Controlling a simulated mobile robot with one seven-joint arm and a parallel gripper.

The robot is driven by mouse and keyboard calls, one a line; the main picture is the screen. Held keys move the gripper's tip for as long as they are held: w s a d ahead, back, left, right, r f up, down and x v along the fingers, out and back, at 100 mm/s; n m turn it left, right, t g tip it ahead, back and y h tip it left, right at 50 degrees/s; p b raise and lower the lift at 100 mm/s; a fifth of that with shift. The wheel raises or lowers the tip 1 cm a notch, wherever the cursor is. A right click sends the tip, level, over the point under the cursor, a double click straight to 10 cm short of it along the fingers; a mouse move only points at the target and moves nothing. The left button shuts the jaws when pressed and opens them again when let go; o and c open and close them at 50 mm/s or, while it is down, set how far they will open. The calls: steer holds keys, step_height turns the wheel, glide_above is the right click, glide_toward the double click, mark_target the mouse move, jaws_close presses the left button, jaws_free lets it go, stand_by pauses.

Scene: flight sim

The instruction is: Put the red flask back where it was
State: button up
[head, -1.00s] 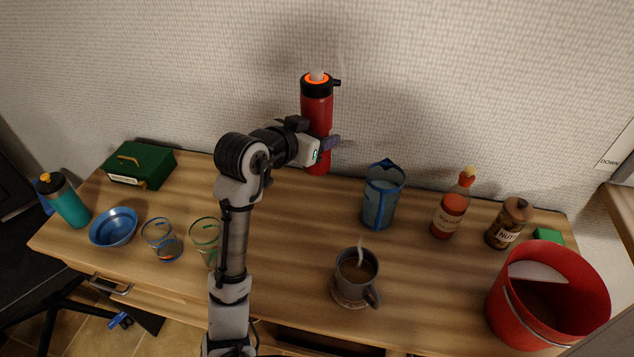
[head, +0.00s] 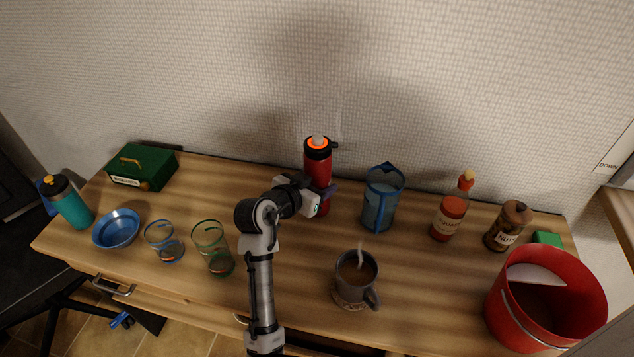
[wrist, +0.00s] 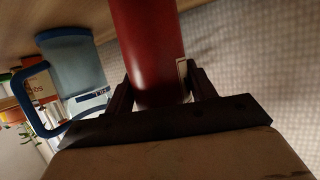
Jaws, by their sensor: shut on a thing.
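The red flask (head: 318,168) has a black cap with an orange ring and stands upright at the back of the wooden table, close to the wall. My gripper (head: 322,196) is shut around its lower body. In the wrist view the flask's red body (wrist: 150,50) lies between the two fingers of my gripper (wrist: 162,95). I cannot tell whether the flask's base touches the table, as the gripper and arm partly hide it.
A blue-rimmed pitcher (head: 381,200) stands just right of the flask. A steaming mug (head: 352,290), a sauce bottle (head: 450,212), a nuts jar (head: 507,226) and a red bucket (head: 548,305) are further right. Two glasses (head: 212,250), a blue bowl (head: 116,229) and a green box (head: 142,168) are left.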

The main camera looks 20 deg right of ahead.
steer(key=shift+f, duration=0.15)
steer(key=o, duration=1.4)
steer(key=shift+s+a+r, duration=0.1)
steer(key=shift+a+r, duration=0.05)
steer(key=shift+r, duration=0.1)
steer(key=b+v, duration=0.3)
steer(key=v, duration=0.8)
steer(key=shift+s+a+r+b, duration=0.15)
steer(key=shift+a+b, duration=0.15)
steer(key=shift+b, duration=0.05)
